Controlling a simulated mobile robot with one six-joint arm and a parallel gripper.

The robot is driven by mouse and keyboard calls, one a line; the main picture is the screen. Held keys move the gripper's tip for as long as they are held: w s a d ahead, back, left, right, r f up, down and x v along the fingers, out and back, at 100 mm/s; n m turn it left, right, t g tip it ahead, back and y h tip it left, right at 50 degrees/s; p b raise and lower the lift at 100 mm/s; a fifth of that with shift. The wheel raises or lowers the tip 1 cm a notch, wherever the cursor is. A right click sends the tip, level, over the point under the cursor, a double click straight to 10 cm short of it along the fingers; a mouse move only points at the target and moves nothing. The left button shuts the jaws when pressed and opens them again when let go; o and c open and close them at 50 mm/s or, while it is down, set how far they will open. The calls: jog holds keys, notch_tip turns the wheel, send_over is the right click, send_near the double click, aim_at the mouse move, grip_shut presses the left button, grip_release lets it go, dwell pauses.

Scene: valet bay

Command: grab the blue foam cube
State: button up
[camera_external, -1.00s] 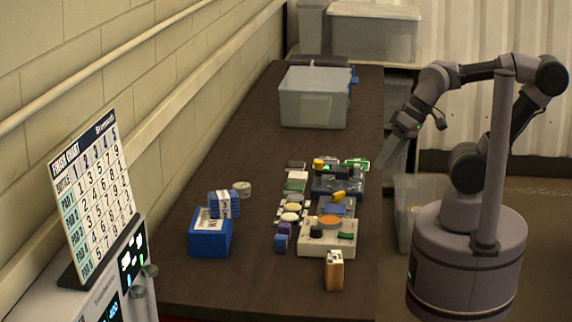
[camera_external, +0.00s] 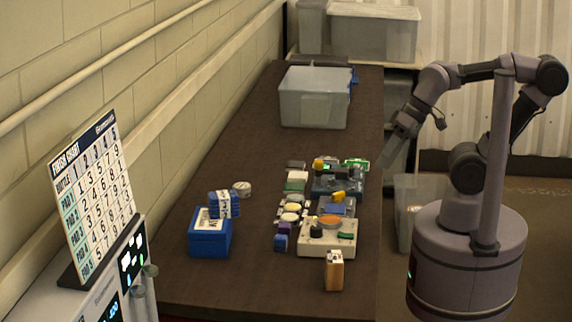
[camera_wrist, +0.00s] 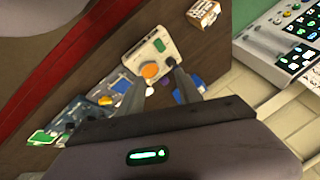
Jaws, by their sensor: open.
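A small blue cube (camera_external: 281,243) stands on the dark table, left of a beige device with an orange disc and just in front of a purple block. It looks like the foam cube, though its material cannot be told. In the wrist view I cannot pick it out surely; my fingers cover part of that area. My gripper (camera_external: 402,130) is raised at the table's right edge, well behind and to the right of the cube. In the wrist view my gripper (camera_wrist: 155,82) has its two fingers apart, with nothing seen held between them.
The beige device (camera_external: 326,246), a wooden block (camera_external: 334,271) and several small parts crowd the right side. A grey bin (camera_external: 313,103) stands behind.

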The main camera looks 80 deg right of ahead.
jog(key=w+r+m+g+p, duration=0.1)
jog(key=w+r+m+p, duration=0.15)
jog(key=w, duration=0.25)
jog(key=m+g+y+p, duration=0.3)
jog(key=m+g+p, duration=0.2)
jog(key=m, duration=0.6)
send_over(281, 236)
jog(key=d, duration=0.7)
notch_tip(281, 236, down, 8)
jog(key=b+x, duration=0.1)
jog(key=x, duration=0.3)
jog(key=b+x, duration=0.2)
jog(key=x, duration=0.2)
jog(key=b+x, duration=0.2)
jog(key=x, duration=0.2)
jog(key=shift+d+f, duration=0.2)
jog(key=shift+f, duration=0.05)
jog(key=shift+h, duration=0.3)
jog(key=x, duration=0.2)
jog(key=b+x, duration=0.2)
jog(key=x, duration=0.1)
jog(key=shift+w+a+f, duration=0.2)
jog(key=shift+w+a, duration=0.05)
jog(key=shift+a, duration=0.15)
jog(key=shift+r, duration=0.15)
jog(key=shift+c, duration=0.4)
grip_shut()
